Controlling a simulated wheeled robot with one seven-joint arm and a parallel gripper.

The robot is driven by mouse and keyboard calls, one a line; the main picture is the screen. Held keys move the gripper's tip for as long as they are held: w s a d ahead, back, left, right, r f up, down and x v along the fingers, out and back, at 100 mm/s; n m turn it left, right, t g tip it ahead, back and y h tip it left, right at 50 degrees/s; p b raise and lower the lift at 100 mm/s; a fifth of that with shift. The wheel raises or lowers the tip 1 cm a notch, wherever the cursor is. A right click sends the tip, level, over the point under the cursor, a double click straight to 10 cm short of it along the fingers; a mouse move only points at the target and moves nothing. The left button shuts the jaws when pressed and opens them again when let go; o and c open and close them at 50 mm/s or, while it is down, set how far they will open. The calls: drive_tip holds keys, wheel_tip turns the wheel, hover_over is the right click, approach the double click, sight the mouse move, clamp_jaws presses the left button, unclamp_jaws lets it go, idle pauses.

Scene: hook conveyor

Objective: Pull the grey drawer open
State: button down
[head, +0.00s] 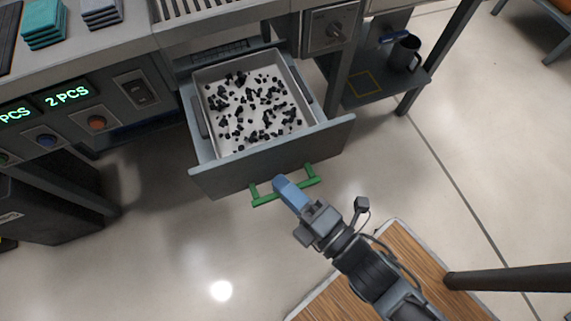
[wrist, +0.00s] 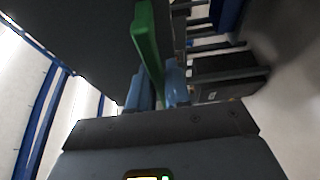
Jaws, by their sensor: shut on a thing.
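The grey drawer (head: 270,160) stands pulled out from under the counter in the head view. A light tray (head: 222,147) inside it holds many small black pieces. A green bar handle (head: 263,200) runs across the drawer's front. My gripper (head: 283,184) is shut on the handle near its middle, with its blue fingers around the bar. In the wrist view the green handle (wrist: 146,40) passes between the blue fingers of my gripper (wrist: 160,88). The fingertips' far sides are hidden.
A counter with green number displays (head: 67,95) and buttons is at left. A dark mug (head: 404,54) stands on a low shelf (head: 385,82) at right. A wood-topped platform (head: 420,255) is at lower right. Floor in front of the drawer is clear at left.

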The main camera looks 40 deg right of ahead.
drive_tip(key=c, duration=1.2)
unclamp_jaws()
drive_tip(key=shift+o, duration=0.2)
drive_tip(key=s, duration=0.7)
drive_tip(key=shift+s+d, duration=0.3)
drive_tip(key=shift+s, duration=0.1)
